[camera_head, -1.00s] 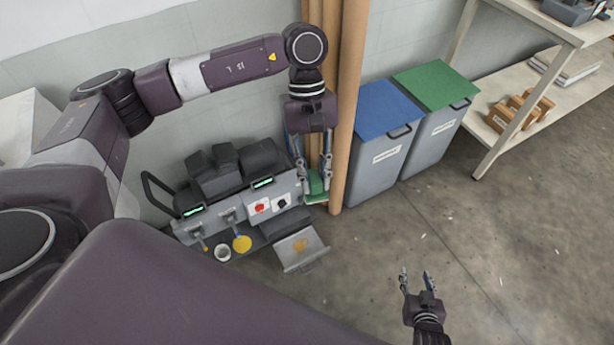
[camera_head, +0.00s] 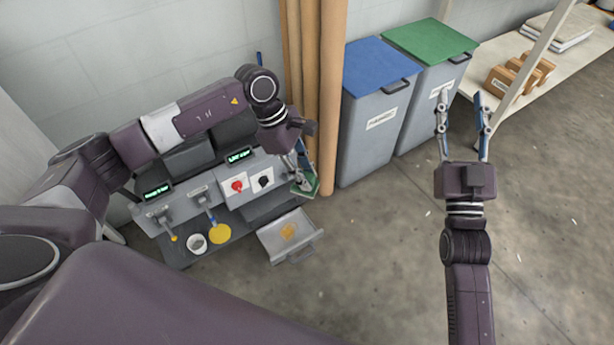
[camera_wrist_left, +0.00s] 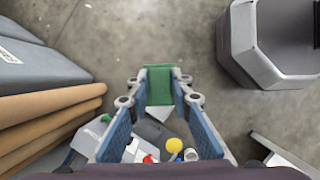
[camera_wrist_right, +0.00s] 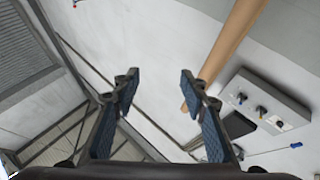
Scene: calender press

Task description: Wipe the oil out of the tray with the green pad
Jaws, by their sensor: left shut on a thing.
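The grey tray (camera_head: 268,241) is pulled out at the front right of the press, with a yellow-orange oil patch (camera_head: 288,231) on its floor. My left gripper (camera_head: 304,178) is at the right end of the press, behind and slightly right of the tray. It is shut on the green pad (camera_wrist_left: 159,84), which spans its fingertips in the left wrist view. In the head view the pad shows only partly, beside the fingers. The pad is apart from the oil. My right gripper (camera_head: 463,125) is raised on the right, open and empty.
The press (camera_head: 215,195) has a red knob, a black knob and lit displays. A white cup (camera_head: 197,243) and a yellow disc (camera_head: 220,233) are at its front. Tall brown rolls (camera_head: 330,100), a blue-lidded bin (camera_head: 372,115) and a green-lidded bin (camera_head: 430,90) stand behind. Floor right of the tray is clear.

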